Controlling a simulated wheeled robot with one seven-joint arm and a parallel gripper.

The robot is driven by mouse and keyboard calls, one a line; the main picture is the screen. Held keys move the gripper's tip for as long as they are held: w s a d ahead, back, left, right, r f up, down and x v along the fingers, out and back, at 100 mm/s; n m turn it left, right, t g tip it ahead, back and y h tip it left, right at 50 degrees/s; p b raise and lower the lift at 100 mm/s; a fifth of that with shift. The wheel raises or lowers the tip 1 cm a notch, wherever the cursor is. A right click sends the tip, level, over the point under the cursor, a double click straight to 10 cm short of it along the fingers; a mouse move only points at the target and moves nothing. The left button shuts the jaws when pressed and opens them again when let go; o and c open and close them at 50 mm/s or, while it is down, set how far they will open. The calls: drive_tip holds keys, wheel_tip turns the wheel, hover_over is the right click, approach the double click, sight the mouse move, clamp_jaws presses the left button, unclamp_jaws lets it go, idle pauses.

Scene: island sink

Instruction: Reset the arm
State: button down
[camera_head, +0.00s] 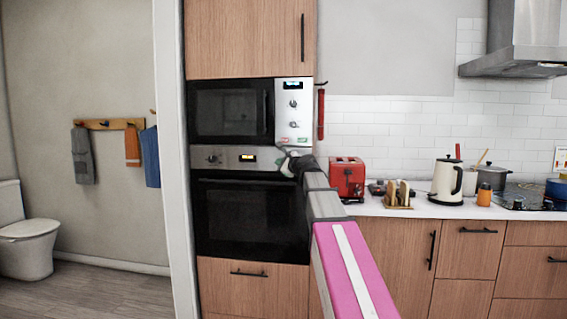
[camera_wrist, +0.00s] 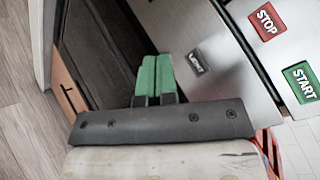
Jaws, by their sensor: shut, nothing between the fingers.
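My arm stretches forward from the lower right in the head view, with a pink and white link near the camera. My gripper (camera_head: 287,163) is at its far end, in front of the panel between the microwave and the oven. In the wrist view my gripper (camera_wrist: 156,78) shows two green fingertips side by side, shut and empty. The microwave's red STOP button (camera_wrist: 268,22) and green START button (camera_wrist: 303,82) lie to the right of the fingertips. Whether the fingertips touch the front panel, I cannot tell.
The microwave (camera_head: 232,111) sits above the oven (camera_head: 250,216) in a wooden cabinet. Right of my arm, the counter holds a red toaster (camera_head: 347,177), a toast rack (camera_head: 398,196), a kettle (camera_head: 446,181) and an orange jar (camera_head: 484,195). Open floor (camera_head: 110,290) lies left.

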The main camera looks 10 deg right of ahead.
drive_tip(key=s+a+f+n+g+h, duration=0.1)
drive_tip(key=s+f+n+g, duration=0.25)
drive_tip(key=f, duration=0.75)
drive_tip(key=s+a+f+n+g+h, duration=0.15)
drive_tip(key=s+f+n, duration=0.3)
drive_tip(key=f, duration=0.75)
drive_tip(key=s+f+n+g+h, duration=0.1)
drive_tip(key=s+f+n+g, duration=0.25)
drive_tip(key=f, duration=0.75)
drive_tip(key=s+d+f+n+g+h, duration=0.1)
drive_tip(key=s+f+n+g+h, duration=0.1)
drive_tip(key=s+f, duration=0.8)
drive_tip(key=s+d+f+n+g+h, duration=0.2)
drive_tip(key=s+f+n+g, duration=0.2)
drive_tip(key=s+f, duration=0.6)
drive_tip(key=s+n, duration=0.2)
drive_tip(key=shift+f+n, duration=0.35)
